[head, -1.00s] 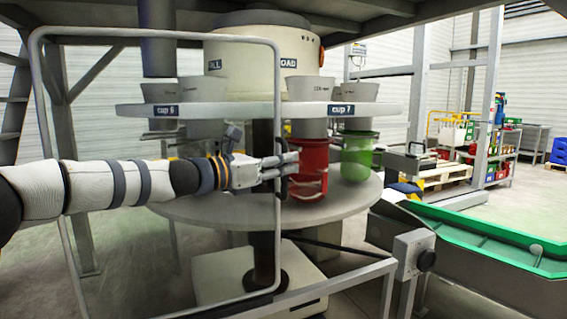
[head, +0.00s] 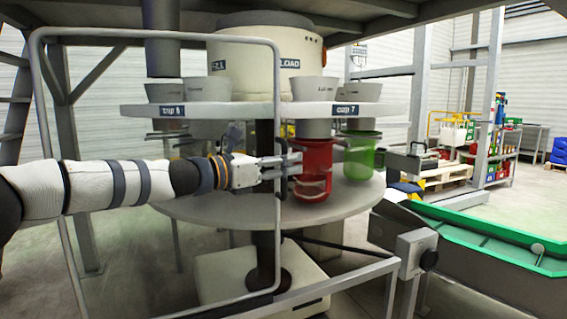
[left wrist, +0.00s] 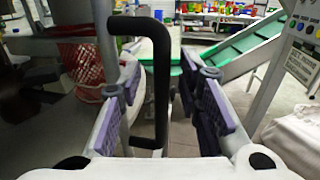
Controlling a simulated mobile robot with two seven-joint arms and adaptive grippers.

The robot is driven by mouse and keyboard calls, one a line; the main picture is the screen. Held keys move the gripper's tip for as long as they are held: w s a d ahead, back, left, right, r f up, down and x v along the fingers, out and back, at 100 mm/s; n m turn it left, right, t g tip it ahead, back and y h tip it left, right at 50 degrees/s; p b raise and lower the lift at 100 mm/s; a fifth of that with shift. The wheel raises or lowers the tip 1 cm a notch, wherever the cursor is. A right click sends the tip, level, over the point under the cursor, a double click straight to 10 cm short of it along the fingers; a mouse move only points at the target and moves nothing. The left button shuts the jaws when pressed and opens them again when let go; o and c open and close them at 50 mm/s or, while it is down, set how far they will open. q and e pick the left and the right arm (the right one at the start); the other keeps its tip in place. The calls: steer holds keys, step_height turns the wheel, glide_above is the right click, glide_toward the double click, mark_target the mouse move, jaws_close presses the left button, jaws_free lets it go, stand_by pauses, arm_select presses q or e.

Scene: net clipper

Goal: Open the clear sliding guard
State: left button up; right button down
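The clear guard's grey tube frame (head: 278,90) stands upright in front of the machine in the head view. Its clear panel is hard to make out. A black upright handle (left wrist: 158,80) sits at the frame's right post. My left gripper (head: 288,165) reaches this handle from the left. In the left wrist view the left gripper (left wrist: 162,100) has its two purple-padded fingers on either side of the handle. Gaps show between the handle and both pads, so the fingers are open around it. My right gripper is in neither current view.
Behind the guard stands the round machine with cups, a red net (head: 313,170) and a green net (head: 361,158) above a grey disc (head: 215,208). A green conveyor (head: 480,232) and a grey control box (head: 416,254) lie to the right. Open floor shows beyond the conveyor.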

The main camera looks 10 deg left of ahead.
arm_select(q)
steer(key=v, duration=1.2)
